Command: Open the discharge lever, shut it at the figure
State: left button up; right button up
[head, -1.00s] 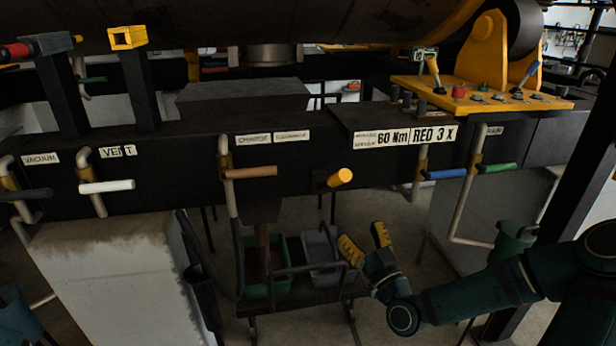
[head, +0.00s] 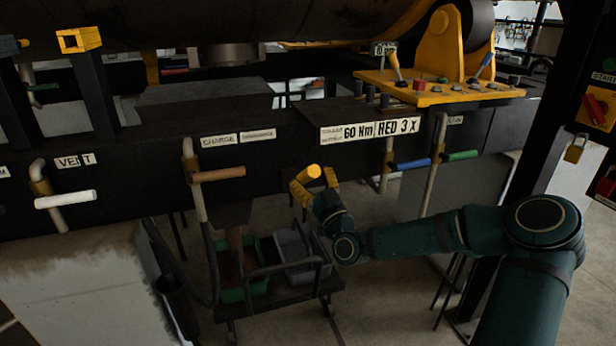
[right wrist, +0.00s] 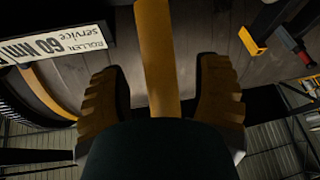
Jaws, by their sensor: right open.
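A yellow lever handle (head: 313,171) sticks out from the dark front beam, below the "60 Nm" and "RED 3 X" signs. I take it as the discharge lever; no label on it is readable. My right gripper (head: 316,184) is at this handle with a finger on each side. In the right wrist view the yellow handle (right wrist: 158,60) runs between the open fingers of the right gripper (right wrist: 163,95), with gaps on both sides. A small readout (head: 384,48) stands at the back of the yellow panel, its figure too small to read. My left gripper is out of view.
Along the beam are a brown lever (head: 218,175) under the charge label, a white lever (head: 66,199) under the vent label, a blue lever (head: 410,164) and a green lever (head: 460,155). A cart (head: 280,296) with bins stands below.

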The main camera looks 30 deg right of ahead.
jog(key=shift+x, duration=0.8)
grip_shut()
